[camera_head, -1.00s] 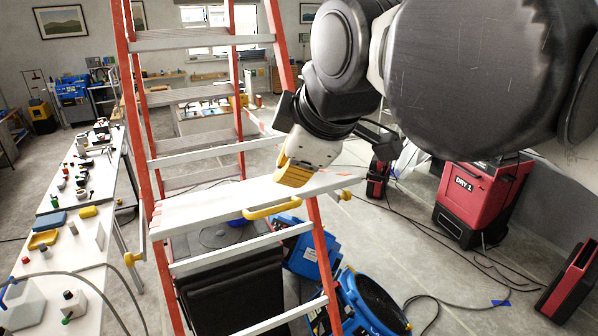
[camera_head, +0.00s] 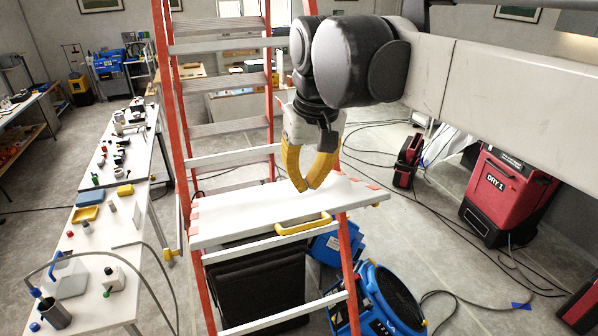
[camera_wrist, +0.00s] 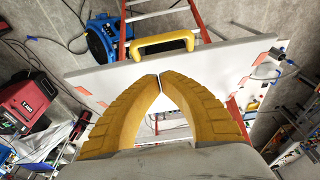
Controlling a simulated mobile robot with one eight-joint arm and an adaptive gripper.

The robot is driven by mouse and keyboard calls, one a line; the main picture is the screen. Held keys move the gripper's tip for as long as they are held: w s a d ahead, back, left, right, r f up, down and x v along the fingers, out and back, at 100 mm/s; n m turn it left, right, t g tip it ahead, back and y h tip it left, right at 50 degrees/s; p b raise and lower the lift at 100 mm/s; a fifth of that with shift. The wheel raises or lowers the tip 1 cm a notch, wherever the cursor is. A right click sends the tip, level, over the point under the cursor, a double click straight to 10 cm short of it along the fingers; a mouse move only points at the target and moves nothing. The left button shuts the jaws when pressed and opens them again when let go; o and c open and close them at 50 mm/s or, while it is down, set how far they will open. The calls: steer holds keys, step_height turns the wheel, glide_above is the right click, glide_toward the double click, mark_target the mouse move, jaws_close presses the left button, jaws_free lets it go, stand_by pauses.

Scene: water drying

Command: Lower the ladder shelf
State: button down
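The ladder shelf (camera_head: 245,210) is a white board with orange corner marks, lying about level across the orange-railed ladder (camera_head: 176,130). A yellow handle (camera_head: 303,224) sits on its near edge. My gripper (camera_head: 308,188) has two yellow fingers pointing down above the shelf, behind the handle. The fingertips are together or nearly so, with nothing between them. In the wrist view the fingertips (camera_wrist: 160,77) lie in front of the shelf (camera_wrist: 100,82), below the handle (camera_wrist: 162,42) in the picture. No contact with the handle shows.
A white table (camera_head: 100,250) with bottles and small items stands left of the ladder. A blue fan (camera_head: 385,295) and a dark bin (camera_head: 255,285) are under and beside the ladder. A red dryer (camera_head: 505,190) stands at right, with cables on the floor.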

steer(key=f, duration=0.1)
steer(key=s+f, duration=0.1)
steer(key=f, duration=0.1)
steer(key=f+p, duration=0.1)
steer(key=f, duration=0.1)
steer(key=shift+s+d+f, duration=0.25)
steer(key=shift+s, duration=0.1)
steer(key=shift+s, duration=0.1)
steer(key=s+d+f+t+b, duration=0.1)
steer(key=s+f+t+b, duration=0.2)
steer(key=f+b, duration=0.4)
step_height(320, 180, down, 6)
steer(key=shift+s+r+y+b, duration=0.1)
steer(key=shift+s+y+b, duration=0.1)
steer(key=shift+y+b, duration=0.2)
steer(key=shift+r, duration=0.1)
